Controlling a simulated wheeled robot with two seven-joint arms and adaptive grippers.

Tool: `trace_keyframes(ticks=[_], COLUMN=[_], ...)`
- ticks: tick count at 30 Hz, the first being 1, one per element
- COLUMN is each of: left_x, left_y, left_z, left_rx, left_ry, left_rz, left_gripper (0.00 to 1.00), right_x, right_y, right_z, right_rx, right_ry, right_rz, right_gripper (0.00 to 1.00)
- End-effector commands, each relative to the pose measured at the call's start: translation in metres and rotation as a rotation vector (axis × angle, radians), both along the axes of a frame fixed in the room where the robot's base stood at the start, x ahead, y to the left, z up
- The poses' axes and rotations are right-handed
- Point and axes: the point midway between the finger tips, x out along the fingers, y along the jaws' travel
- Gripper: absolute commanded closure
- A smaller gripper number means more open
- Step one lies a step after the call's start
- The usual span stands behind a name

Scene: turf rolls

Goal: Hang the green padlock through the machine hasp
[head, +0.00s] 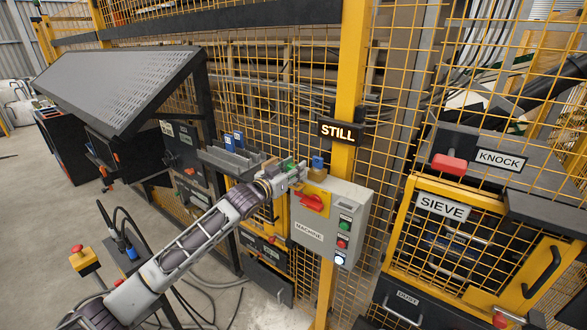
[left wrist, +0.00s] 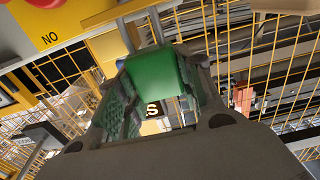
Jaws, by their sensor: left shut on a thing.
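My left gripper (head: 284,172) is at the upper left corner of the grey MACHINE box (head: 306,238), shut on the green padlock (head: 290,165). In the left wrist view the padlock's green body (left wrist: 152,84) sits between the two fingers, with grey shackle bars (left wrist: 155,25) rising from it. The box carries a red rotary handle (head: 312,202) on a yellow plate, just right of and below the gripper. I cannot clearly make out the hasp, nor whether the shackle passes through it. My right gripper is not in view.
A blue item (head: 318,162) shows just above the box. A grey tray (head: 232,160) with blue items stands left of it. Yellow mesh fencing and a post with a STILL sign (head: 339,132) rise behind. The SIEVE cabinet (head: 443,207) is at right.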

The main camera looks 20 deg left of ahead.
Motion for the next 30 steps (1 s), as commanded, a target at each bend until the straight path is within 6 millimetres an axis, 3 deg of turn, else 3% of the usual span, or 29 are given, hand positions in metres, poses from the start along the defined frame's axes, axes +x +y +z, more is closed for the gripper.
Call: trace_keyframes(ticks=[30], left_x=[0.000], left_y=[0.000], left_z=[-0.015], left_rx=[-0.001], left_ry=[-0.002], left_rz=[0.000], left_gripper=[0.90], right_x=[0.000], right_y=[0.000], right_z=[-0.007], right_rx=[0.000], right_ry=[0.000], right_rz=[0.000], right_gripper=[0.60])
